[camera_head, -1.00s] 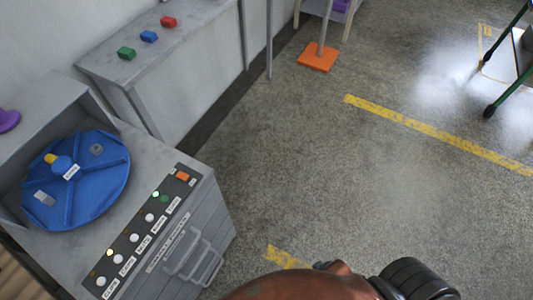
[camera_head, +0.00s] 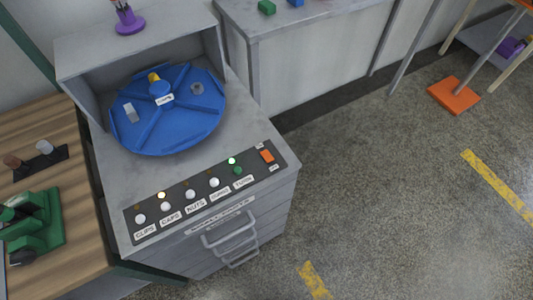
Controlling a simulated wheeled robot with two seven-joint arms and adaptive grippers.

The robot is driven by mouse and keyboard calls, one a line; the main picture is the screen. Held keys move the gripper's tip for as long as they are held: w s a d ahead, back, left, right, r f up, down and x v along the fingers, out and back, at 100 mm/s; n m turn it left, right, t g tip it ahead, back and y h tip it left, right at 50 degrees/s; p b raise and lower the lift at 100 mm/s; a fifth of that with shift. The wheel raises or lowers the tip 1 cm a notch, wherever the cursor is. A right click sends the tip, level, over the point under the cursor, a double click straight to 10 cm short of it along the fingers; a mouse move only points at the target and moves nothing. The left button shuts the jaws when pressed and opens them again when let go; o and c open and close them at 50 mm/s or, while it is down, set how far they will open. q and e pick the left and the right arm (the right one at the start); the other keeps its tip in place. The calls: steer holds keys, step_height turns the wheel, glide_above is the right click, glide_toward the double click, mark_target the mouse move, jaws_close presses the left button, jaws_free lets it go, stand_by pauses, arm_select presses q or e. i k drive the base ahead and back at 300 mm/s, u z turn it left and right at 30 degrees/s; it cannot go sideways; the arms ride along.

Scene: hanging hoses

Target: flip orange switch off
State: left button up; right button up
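The orange switch (camera_head: 267,156) sits at the right end of the dark control panel (camera_head: 180,206), on the front of the grey cabinet (camera_head: 115,180). Small labels lie above and below the switch; they are too small to read, and I cannot tell which way it is set. Several white buttons with labels and small lamps run to its left. A green button (camera_head: 238,170) is nearest to it, with a lit green lamp (camera_head: 231,160) above. Another lamp (camera_head: 161,195) glows near the left end. Neither of my grippers shows.
A blue divided turntable (camera_head: 190,125) stands on the cabinet behind the panel. Handles (camera_head: 230,235) stick out from the cabinet front. A wooden table (camera_head: 65,225) with a green device (camera_head: 38,228) is at left. The floor (camera_head: 370,190) at right is clear.

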mark_target(268, 157)
steer(key=z, duration=1.2)
steer(key=k, duration=0.6)
steer(key=u, duration=0.45)
